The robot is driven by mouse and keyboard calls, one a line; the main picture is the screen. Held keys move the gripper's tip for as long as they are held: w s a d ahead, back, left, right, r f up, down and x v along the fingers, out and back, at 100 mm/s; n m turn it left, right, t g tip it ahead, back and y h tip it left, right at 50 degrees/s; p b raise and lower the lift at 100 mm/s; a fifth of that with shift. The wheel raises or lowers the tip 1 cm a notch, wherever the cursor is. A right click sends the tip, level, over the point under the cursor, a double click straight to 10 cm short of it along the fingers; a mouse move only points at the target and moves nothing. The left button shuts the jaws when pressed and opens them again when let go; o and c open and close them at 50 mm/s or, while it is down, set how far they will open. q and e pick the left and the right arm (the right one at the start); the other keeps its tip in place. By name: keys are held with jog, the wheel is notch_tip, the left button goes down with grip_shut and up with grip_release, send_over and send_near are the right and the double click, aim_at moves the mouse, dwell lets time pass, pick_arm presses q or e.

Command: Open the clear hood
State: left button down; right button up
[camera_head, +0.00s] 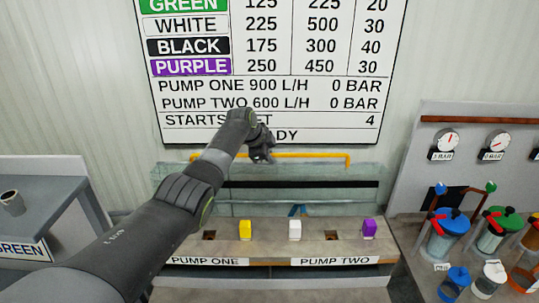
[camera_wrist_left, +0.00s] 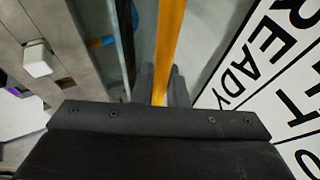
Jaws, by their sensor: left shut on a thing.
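The clear hood (camera_head: 320,171) is a see-through panel at the back of the pump bench, below the wall board. Its orange handle bar (camera_head: 315,156) runs along the upper edge. My left gripper (camera_head: 262,157) is at the left part of this bar. In the left wrist view the orange bar (camera_wrist_left: 172,40) runs between the fingers of my left gripper (camera_wrist_left: 165,90), which is shut on it. The forearm and wrist hide the left part of the hood. My right gripper is not in view.
Yellow (camera_head: 245,230), white (camera_head: 295,229) and purple (camera_head: 368,228) blocks stand on the bench front (camera_head: 270,246). A grey table with a dark cup (camera_head: 12,203) is at left. Colour-lidded jars (camera_head: 448,235) and gauges (camera_head: 445,143) are at right. The board (camera_head: 270,95) is close behind the gripper.

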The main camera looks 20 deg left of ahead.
pick_arm(q)
jog(key=shift+w+f, duration=0.1)
jog(key=shift+f, duration=0.05)
dwell(0.3)
jog(key=c, duration=1.5)
grip_release()
jog(key=shift+o, duration=0.2)
jog(key=shift+s+a+r, duration=0.15)
jog(key=shift+s+r, duration=0.15)
jog(key=shift+r, duration=0.15)
jog(key=b+v, duration=0.4)
jog(key=v, duration=1.2)
jog(key=shift+r, duration=0.4)
jog(key=shift+a+f, duration=0.1)
jog(key=shift+f, duration=0.05)
